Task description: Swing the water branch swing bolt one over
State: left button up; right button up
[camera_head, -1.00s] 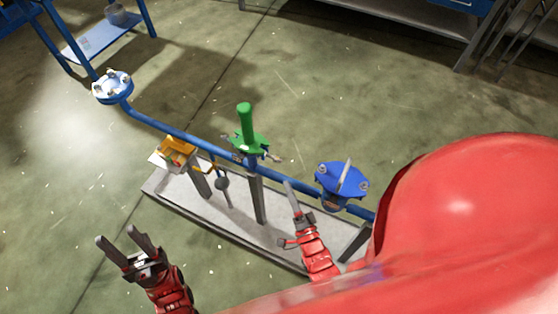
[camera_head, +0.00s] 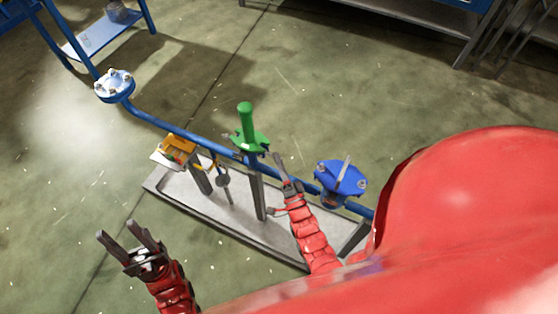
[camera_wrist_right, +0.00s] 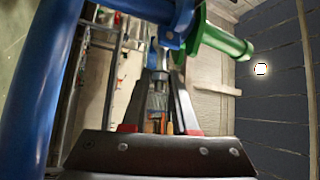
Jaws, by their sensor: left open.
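A green fitting with an upright green handle (camera_head: 246,122) stands on the blue pipe (camera_head: 170,131). A small grey bolt-like piece sticks out at its left side; its right side is partly hidden by my right gripper. My right gripper (camera_head: 278,160) points up beside the green fitting, with its tips close to it; I cannot tell if they touch. A blue flange (camera_head: 340,180) with bolts is further right. My left gripper (camera_head: 130,242) is open and empty, at lower left.
A pale flange (camera_head: 113,84) with several bolts sits on the pipe at upper left. A yellow-orange part (camera_head: 178,147) is on a post. A grey base tray (camera_head: 225,222) lies below the pipe. A bench stands at the back. The floor at left is clear.

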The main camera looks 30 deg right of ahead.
grip_shut()
jog(key=shift+r, duration=0.1)
jog(key=shift+w+a+r+n+g+y+p, duration=0.1)
jog(key=shift+r+n+g+p, duration=0.45)
jog(key=shift+n+g+p, duration=0.3)
jog(key=shift+w+a+r+n+g+y+p, duration=0.1)
jog(key=shift+w+r+n+g+p, duration=0.05)
jog(key=shift+r+n+g+p, duration=0.7)
jog(key=shift+w+a+r+n+g+y+p, duration=0.1)
jog(key=shift+r+n+g+p, duration=0.2)
jog(key=shift+n+g+p, duration=0.5)
jog(key=shift+b, duration=0.3)
